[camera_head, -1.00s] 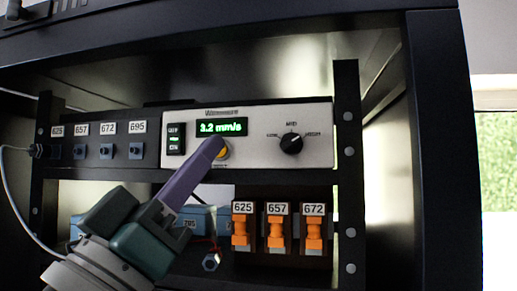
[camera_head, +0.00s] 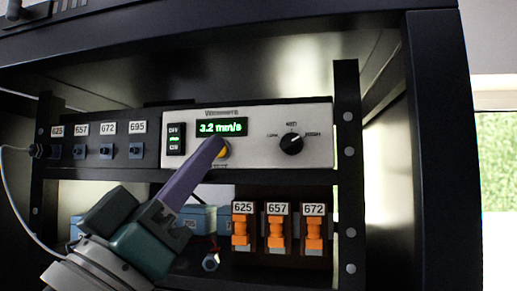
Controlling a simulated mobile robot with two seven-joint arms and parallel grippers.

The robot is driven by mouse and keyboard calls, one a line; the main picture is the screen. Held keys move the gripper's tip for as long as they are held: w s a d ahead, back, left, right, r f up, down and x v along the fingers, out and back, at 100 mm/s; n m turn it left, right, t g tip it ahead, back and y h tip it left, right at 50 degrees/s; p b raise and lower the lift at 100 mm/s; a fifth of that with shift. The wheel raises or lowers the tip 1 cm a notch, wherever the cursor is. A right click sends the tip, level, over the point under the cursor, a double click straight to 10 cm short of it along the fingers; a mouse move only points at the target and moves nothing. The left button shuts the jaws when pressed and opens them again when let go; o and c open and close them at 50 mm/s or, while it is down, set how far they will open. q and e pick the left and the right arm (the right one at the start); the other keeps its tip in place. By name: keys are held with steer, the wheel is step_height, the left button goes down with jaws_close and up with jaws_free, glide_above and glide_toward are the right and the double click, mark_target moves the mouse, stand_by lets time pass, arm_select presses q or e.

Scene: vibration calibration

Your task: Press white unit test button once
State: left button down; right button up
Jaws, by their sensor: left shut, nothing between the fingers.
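The white unit (camera_head: 262,150) sits in the rack. Its green display (camera_head: 221,127) reads 3.2 mm/s. My left gripper (camera_head: 215,145) comes up from the lower left, shut and empty. Its purple fingertips overlap the button's upper left side; I cannot tell whether they touch it. An OFF/ON switch (camera_head: 175,139) is left of the display, and a black knob (camera_head: 291,144) marked LOW, MID, HIGH is to the right. My right gripper does not show.
A black panel (camera_head: 118,153) with blue sockets labelled 625, 657, 672 and 695 is at the left, with a grey cable (camera_head: 14,200) plugged in. Orange switches (camera_head: 278,236) stand below the unit. Blue boxes (camera_head: 200,218) and a hex-ended connector (camera_head: 210,262) sit behind my gripper.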

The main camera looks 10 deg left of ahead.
arm_select(q)
steer(key=shift+w, duration=0.1)
steer(key=shift+w, duration=0.35)
steer(key=shift+w+b, duration=0.35)
steer(key=shift+b, duration=0.1)
stand_by(0.6)
stand_by(0.3)
steer(key=shift+s+p, duration=0.4)
steer(key=shift+s, duration=0.4)
steer(key=shift+s, duration=0.1)
steer(key=s+p, duration=0.1)
steer(key=s, duration=0.3)
steer(key=shift+s+a+p, duration=0.1)
steer(key=shift+s+p, duration=0.3)
